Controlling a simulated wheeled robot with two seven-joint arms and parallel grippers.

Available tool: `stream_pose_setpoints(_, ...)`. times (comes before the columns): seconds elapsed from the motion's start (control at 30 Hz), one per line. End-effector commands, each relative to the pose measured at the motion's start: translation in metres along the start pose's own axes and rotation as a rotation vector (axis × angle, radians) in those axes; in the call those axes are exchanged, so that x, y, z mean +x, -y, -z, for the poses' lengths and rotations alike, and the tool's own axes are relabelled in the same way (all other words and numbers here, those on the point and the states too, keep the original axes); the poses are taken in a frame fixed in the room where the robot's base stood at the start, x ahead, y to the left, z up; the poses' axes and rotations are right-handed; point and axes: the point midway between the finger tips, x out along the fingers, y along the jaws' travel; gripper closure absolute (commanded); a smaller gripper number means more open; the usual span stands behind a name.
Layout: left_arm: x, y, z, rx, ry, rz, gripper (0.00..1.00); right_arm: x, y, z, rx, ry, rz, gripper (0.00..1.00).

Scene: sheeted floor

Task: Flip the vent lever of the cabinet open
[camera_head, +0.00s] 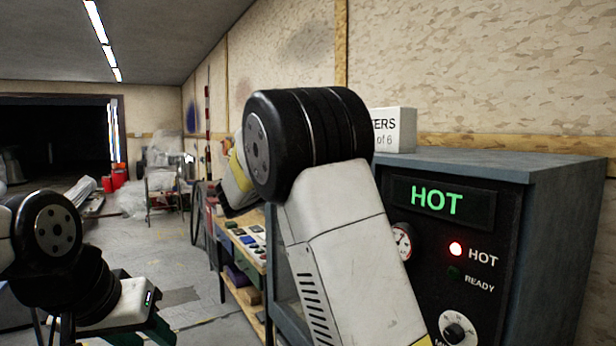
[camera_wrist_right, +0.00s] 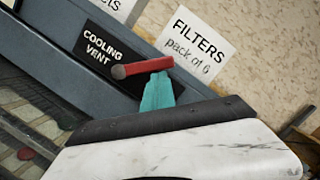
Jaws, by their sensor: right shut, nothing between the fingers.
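The cabinet (camera_head: 565,200) is a dark grey-blue box at the right of the head view, with a lit green HOT display (camera_head: 437,199). In the right wrist view, a red lever (camera_wrist_right: 146,67) with a dark rounded end sticks out beside the COOLING VENT label (camera_wrist_right: 100,43). My right gripper (camera_wrist_right: 158,88) is shut and empty; its teal fingertips are right at the lever, overlapping its lower side in the picture. I cannot tell whether they touch. My right arm hides the gripper and lever in the head view. My left gripper (camera_head: 145,322) is low at left, its fingers out of sight.
A white FILTERS box (camera_head: 394,130) stands on the cabinet; it also shows behind the lever in the wrist view (camera_wrist_right: 190,50). A red HOT lamp (camera_head: 456,249) and a knob (camera_head: 457,328) are on the front. A cluttered bench (camera_head: 238,262) stands left of the cabinet. Floor at left is open.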

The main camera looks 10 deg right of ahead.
Motion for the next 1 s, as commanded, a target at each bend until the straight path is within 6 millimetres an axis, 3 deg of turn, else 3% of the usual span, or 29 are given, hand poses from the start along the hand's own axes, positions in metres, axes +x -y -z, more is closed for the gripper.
stream_pose_setpoints(0.27, 0.000, 0.000, 0.000, 0.000, 0.000, 0.000, 0.64, 0.004, 0.007, -0.017, -0.242, 0.002, -0.062, 1.00)
stream_pose_setpoints(1.0, 0.000, 0.000, 0.000, 0.000, 0.000, 0.000, 0.64, 0.010, 0.011, -0.041, -0.235, 0.002, -0.059, 1.00)
